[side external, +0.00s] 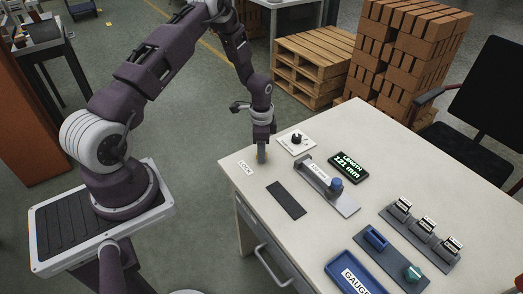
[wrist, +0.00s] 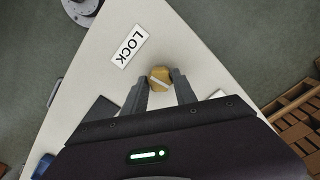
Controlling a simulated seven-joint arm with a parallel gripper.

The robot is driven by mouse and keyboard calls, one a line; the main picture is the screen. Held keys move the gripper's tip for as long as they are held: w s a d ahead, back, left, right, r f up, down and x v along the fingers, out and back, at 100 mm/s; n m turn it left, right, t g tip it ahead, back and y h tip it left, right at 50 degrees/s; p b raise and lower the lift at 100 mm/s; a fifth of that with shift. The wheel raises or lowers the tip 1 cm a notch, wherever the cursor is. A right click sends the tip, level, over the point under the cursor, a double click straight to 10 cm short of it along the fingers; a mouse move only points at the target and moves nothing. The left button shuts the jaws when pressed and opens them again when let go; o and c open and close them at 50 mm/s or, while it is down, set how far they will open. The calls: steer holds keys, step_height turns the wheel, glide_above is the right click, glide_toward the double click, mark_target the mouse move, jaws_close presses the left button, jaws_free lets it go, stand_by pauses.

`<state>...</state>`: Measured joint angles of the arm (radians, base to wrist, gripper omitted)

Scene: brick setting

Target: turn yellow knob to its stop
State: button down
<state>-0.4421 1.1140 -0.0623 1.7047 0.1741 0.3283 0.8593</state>
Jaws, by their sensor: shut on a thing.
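The yellow knob (wrist: 160,78) sits at the table corner beside a white label reading LOCK (wrist: 129,46); a pale line runs slantwise across its top. My gripper (wrist: 159,86) is shut on the yellow knob, one finger on each side in the wrist view. In the side external view my gripper (side external: 262,154) points straight down at the near-left corner of the table, and only a little of the yellow knob (side external: 257,157) shows. The LOCK label (side external: 246,168) lies just in front of it.
On the table (side external: 235,176) stand a black knob on a white plate (side external: 296,139), a slide fixture with a blue knob (side external: 335,185), a display reading 121 mm (side external: 348,167), a dark strip (side external: 286,200), a blue GAUGE tray (side external: 335,268) and several labelled blocks. Brick stacks and a chair stand behind.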

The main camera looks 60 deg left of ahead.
steer(key=n, duration=1.1)
steer(key=shift+n, duration=2.1)
steer(key=c, duration=1)
jaws_free()
steer(key=shift+r, duration=0.15)
